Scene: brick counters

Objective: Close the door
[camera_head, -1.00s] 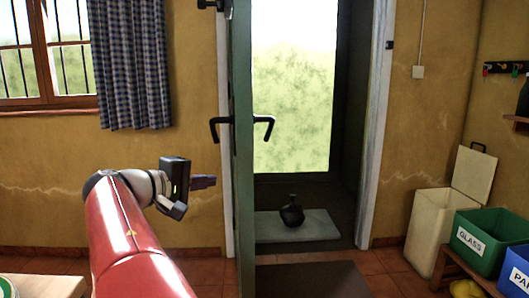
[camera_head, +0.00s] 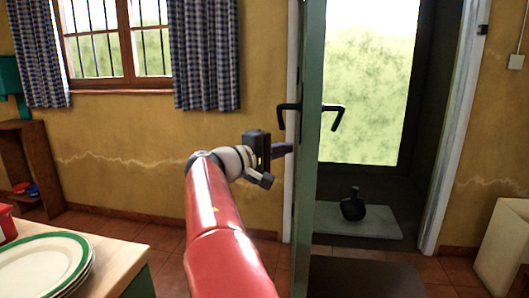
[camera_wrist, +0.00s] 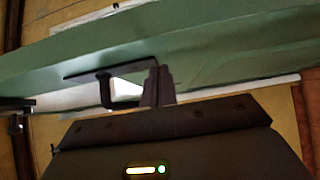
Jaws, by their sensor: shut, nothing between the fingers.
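The green door (camera_head: 309,170) stands open and is seen nearly edge-on in the head view. It has a dark lever handle (camera_head: 288,108) on its left face and another lever handle (camera_head: 336,112) on its right face. My gripper (camera_head: 288,148) is shut and empty, at the left side of the door just below the left handle. In the wrist view the door (camera_wrist: 230,45) crosses the upper part, and my gripper's fingers (camera_wrist: 158,85) are beside the handle (camera_wrist: 104,88). I cannot tell whether they touch the door.
The doorway has a white frame (camera_head: 462,130) on its right. A dark vase (camera_head: 353,207) stands on a pale slab (camera_head: 385,224) in the opening. A table (camera_head: 120,257) with stacked plates (camera_head: 45,264) is at lower left. A cream bin (camera_head: 503,245) stands at right.

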